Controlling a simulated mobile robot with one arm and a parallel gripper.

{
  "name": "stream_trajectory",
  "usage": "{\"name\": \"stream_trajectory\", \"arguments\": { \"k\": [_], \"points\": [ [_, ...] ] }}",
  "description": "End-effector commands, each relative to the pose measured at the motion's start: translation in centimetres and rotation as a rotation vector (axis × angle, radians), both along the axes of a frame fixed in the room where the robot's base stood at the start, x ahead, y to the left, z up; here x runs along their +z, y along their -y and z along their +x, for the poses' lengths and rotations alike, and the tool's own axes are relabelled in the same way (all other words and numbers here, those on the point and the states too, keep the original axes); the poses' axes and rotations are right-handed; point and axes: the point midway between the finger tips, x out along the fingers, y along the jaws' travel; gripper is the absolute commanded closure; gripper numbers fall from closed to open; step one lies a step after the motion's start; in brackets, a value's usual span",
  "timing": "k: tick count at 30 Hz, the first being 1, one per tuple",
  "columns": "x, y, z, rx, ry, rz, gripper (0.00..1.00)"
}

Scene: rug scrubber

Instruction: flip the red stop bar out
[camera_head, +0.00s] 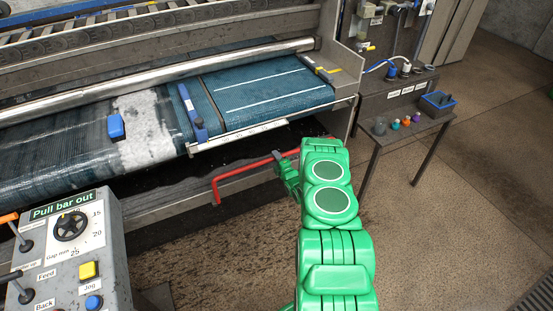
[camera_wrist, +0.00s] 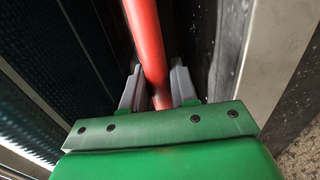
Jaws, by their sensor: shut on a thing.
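The red stop bar (camera_head: 240,169) runs along the front of the machine below the blue rug bed, with its left end bent downward. My gripper (camera_head: 284,163) is at the right part of the bar, mostly hidden by my green arm in the head view. In the wrist view, the red bar (camera_wrist: 146,42) passes between the two grey fingers of my gripper (camera_wrist: 158,88). The fingers are shut on the bar, one on each side.
A control panel (camera_head: 70,255) reading "Pull bar out" stands at the lower left. A side table (camera_head: 405,125) with small coloured items and a bin stands to the right. The machine's side frame (camera_head: 338,75) rises behind my arm. Open floor lies to the right.

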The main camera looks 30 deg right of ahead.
Motion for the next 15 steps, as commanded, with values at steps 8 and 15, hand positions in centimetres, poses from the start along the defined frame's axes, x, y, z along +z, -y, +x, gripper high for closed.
{"name": "stream_trajectory", "arguments": {
  "k": [8,15],
  "points": [
    [-0.4,0.0,-2.2,-0.001,-0.006,0.001,1.0],
    [-1.0,0.0,-4.9,0.0,-0.006,0.001,1.0]
  ]
}}
